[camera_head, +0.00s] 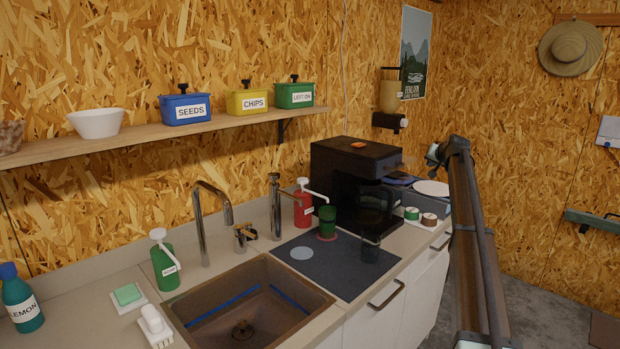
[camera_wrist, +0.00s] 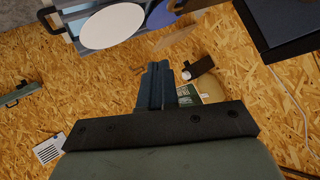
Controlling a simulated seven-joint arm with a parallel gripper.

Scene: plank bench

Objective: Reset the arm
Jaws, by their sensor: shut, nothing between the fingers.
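My gripper (camera_wrist: 157,68) is shut and empty in the wrist view, its dark fingers pressed together. My arm stands raised at the right of the head view, beyond the front edge of the counter. It is clear of the counter things, near the black coffee machine (camera_head: 345,175) and the grey crate (camera_head: 428,207) with a white plate (camera_head: 431,188). The white plate also shows at the top of the wrist view (camera_wrist: 112,26). Nothing touches the fingers.
Two small rolls (camera_head: 420,216) stand near the counter edge. A wall dispenser (camera_head: 390,97) hangs behind. The floor at right is open.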

